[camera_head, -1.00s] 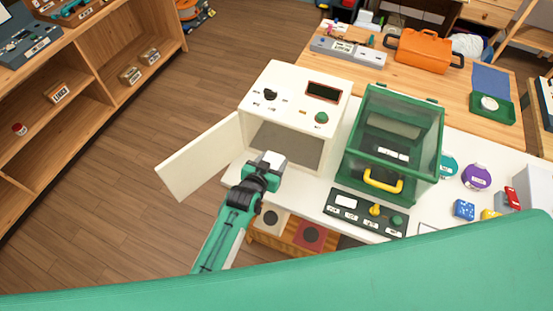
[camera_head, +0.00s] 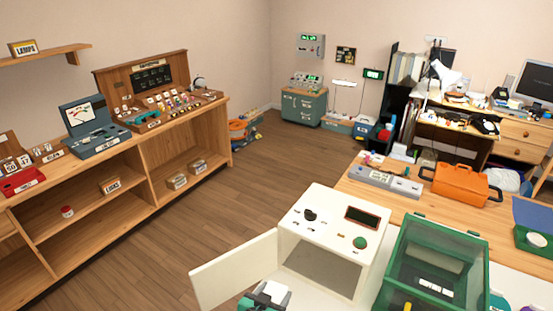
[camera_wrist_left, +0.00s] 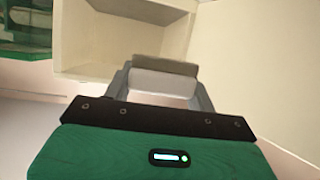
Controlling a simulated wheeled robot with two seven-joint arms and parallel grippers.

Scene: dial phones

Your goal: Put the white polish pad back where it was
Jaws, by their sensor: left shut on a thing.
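My left gripper (camera_head: 264,298) is at the bottom edge of the head view, in front of the open white cabinet (camera_head: 325,270). It is shut on a small pale pad (camera_head: 274,291), which I take to be the white polish pad. In the left wrist view the pad (camera_wrist_left: 164,83) sits between the two grey fingers, with a darker grey-brown face above its pale face. The cabinet's open interior (camera_wrist_left: 95,40) shows beyond it. The cabinet door (camera_head: 235,270) stands open to the left. My right gripper is not in view.
A green glass-sided case (camera_head: 435,265) stands right of the cabinet. An orange toolbox (camera_head: 461,184) and grey device (camera_head: 388,184) are on the wooden table behind. An open green box (camera_head: 535,240) holds a white round thing. Shelves (camera_head: 100,190) line the left; floor between is clear.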

